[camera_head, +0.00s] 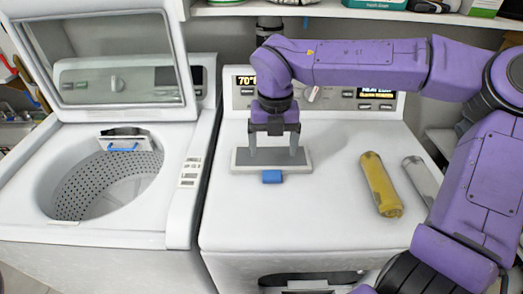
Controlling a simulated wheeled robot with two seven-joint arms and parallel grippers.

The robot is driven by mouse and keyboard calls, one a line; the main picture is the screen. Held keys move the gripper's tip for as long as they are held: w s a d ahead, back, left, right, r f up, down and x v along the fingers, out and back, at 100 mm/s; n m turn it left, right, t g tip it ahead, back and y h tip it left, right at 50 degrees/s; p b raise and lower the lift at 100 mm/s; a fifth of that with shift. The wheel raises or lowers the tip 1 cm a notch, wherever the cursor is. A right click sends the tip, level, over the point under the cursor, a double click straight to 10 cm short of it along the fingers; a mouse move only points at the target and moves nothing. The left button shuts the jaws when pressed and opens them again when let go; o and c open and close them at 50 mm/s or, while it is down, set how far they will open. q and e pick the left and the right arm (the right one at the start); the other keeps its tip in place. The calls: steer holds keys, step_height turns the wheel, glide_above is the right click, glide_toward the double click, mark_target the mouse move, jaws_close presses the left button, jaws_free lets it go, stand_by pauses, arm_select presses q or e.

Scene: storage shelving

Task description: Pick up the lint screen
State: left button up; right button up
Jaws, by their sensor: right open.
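Nothing shows held between the fingers. My left gripper is not in view.
A yellow cylinder (381,184) and a grey cylinder (419,178) lie to the right on the machine top. The left-hand washer (55,170) has its lid up, with a blue-edged part (122,146) at its drum rim. A shelf (350,12) runs above the back.

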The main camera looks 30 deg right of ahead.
mark_target(272, 174)
steer(key=f, duration=0.2)
steer(key=s+f, duration=0.1)
steer(key=f, duration=0.2)
steer(key=w+f+p, duration=0.1)
steer(key=f, duration=0.1)
steer(key=f+p, duration=0.1)
steer(key=f, duration=0.1)
steer(key=shift+w+d, duration=0.25)
steer(key=shift+w, duration=0.05)
steer(key=shift+s+f, duration=0.1)
steer(key=shift+f, duration=0.2)
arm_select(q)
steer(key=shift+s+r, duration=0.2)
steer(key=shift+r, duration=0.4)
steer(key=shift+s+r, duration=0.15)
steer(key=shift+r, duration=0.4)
arm_select(e)
steer(key=c, duration=1.2)
